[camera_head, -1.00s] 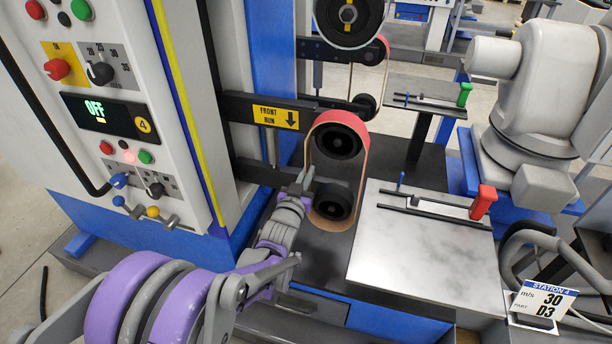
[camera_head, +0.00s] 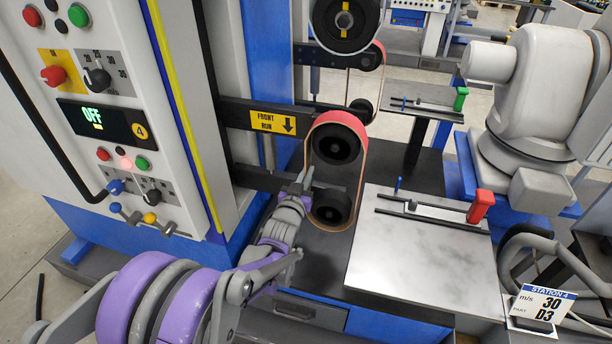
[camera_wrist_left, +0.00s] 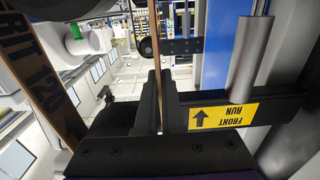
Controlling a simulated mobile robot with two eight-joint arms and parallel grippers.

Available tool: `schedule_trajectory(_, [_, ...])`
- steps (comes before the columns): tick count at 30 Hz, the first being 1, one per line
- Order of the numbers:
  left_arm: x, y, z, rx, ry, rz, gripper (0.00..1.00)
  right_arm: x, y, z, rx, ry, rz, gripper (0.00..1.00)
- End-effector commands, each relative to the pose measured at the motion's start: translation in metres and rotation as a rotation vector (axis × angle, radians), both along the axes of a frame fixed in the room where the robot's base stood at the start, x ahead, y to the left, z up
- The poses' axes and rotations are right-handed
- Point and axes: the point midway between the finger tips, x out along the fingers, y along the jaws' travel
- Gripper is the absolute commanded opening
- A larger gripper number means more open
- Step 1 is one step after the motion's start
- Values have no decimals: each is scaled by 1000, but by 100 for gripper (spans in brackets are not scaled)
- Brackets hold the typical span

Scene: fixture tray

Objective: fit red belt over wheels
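The red belt (camera_head: 339,120) is a loop, red on its outside at the top and tan along its sides. In the head view it encircles the dark upper wheel (camera_head: 335,144) and the dark lower wheel (camera_head: 330,207). I cannot tell how firmly it sits on either wheel. My left gripper (camera_head: 304,181) is at the loop's left run, between the two wheel heights. In the left wrist view, the belt's thin strip (camera_wrist_left: 157,62) passes between the close-set dark fingers (camera_wrist_left: 158,108), which appear shut on it. My right gripper is not shown.
A control panel (camera_head: 107,117) reading OFF stands left. A dark bar with a yellow FRONT RUN label (camera_head: 273,121) lies close above my left gripper. A pale plate (camera_head: 420,255) with a red-handled part (camera_head: 480,206) is right of the wheels. A station card (camera_head: 541,306) stands front right.

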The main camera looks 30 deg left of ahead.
Motion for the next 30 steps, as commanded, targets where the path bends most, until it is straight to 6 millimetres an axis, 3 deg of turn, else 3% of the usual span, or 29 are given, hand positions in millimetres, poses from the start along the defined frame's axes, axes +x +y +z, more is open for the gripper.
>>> schedule_trajectory(8, [9,2,0,-1,-1,0,0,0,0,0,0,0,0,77])
schedule_trajectory(30, [9,2,-5,-1,0,0,0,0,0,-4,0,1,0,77])
